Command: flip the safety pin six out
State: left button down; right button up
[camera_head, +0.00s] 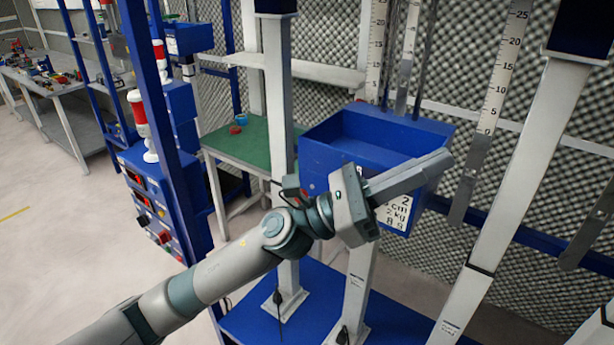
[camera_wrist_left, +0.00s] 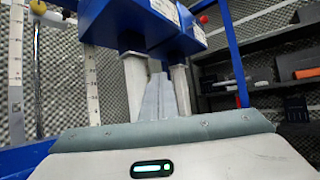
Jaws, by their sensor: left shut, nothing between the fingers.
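I cannot make out with certainty which part is safety pin six in either view. My left gripper (camera_head: 436,163) reaches in from the left in the head view, shut and empty, with its fingers pointing right in front of the blue bin (camera_head: 345,168). In the left wrist view the shut fingers (camera_wrist_left: 160,90) point up towards blue boxes (camera_wrist_left: 185,32) on grey posts. A small red part (camera_head: 291,187) shows beside the grey post, partly behind my wrist. A red knob (camera_wrist_left: 203,19) shows near the boxes in the wrist view. My right gripper is not in view.
Grey posts (camera_head: 279,90) and a slanted post (camera_head: 508,190) stand on a blue base. Ruler strips (camera_head: 489,110) hang before the foam wall. A blue switch panel (camera_head: 150,205) and a green-topped table (camera_head: 250,140) stand left. The floor at far left is clear.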

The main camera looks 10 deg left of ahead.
pick_arm(q)
jog(key=s+d+f+m+g+y, duration=0.45)
jog(key=m+g, duration=0.35)
jog(key=m, duration=0.6)
jog(key=w+a+f+m+y, duration=0.4)
jog(key=m+y, duration=0.2)
jog(key=y, duration=0.1)
jog(key=w+a+r+m+t+y, duration=0.1)
jog(key=w+a+y, duration=0.4)
jog(key=a, duration=0.6)
jog(key=w+a+r+m+t+y, duration=0.2)
jog(key=w+a+t+y, duration=0.3)
jog(key=a, duration=0.6)
jog(key=shift+w+a+m+y, duration=0.2)
jog(key=shift+w+m+y, duration=0.25)
jog(key=shift+w+m, duration=0.6)
jog(key=shift+w, duration=0.15)
